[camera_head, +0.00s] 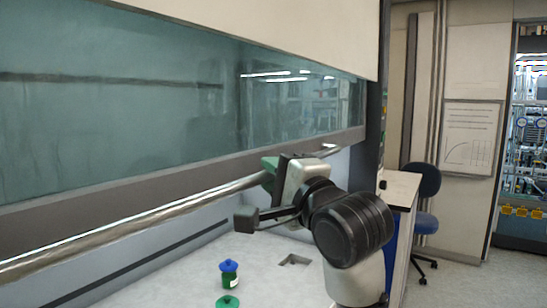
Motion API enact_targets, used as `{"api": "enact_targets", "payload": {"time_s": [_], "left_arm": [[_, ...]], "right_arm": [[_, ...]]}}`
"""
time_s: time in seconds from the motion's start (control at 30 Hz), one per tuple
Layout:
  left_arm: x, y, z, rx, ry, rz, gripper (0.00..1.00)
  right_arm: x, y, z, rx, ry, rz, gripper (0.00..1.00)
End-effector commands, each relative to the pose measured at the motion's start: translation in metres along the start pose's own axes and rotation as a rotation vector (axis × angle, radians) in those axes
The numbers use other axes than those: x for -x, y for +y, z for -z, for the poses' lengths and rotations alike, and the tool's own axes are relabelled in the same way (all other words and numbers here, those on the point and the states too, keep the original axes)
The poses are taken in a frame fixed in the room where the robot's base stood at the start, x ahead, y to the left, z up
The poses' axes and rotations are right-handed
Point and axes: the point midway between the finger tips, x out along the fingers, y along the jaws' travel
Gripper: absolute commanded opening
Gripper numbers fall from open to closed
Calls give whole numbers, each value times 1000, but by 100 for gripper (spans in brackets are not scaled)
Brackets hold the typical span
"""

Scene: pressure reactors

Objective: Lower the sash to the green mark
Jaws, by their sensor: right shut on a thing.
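The sash (150,110) is a wide bluish glass pane with a grey lower frame. It hangs partway, with an open gap between its lower edge and the white work surface. A shiny metal handle bar (130,229) runs along the lower frame. My right gripper (272,178) is shut on this bar near its right end; my own wrist hides part of the hold. Small coloured marks, one greenish (384,108), show on the dark right-hand post; I cannot tell their detail. My left gripper is not in view.
A green bottle with a blue cap (229,273) and a green-topped item (228,301) stand on the work surface (185,285) below the sash. A blue chair (424,205) stands beyond a side bench (402,188).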

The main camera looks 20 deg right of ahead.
Motion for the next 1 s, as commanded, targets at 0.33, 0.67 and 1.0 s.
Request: {"api": "enact_targets", "payload": {"time_s": [0.33,0.67,1.0], "left_arm": [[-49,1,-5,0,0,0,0],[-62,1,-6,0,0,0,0],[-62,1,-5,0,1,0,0]], "right_arm": [[18,99,7,-5,-2,-10,0],[24,132,10,-3,-2,-2,0],[24,133,10,-2,-1,-2,0]]}}
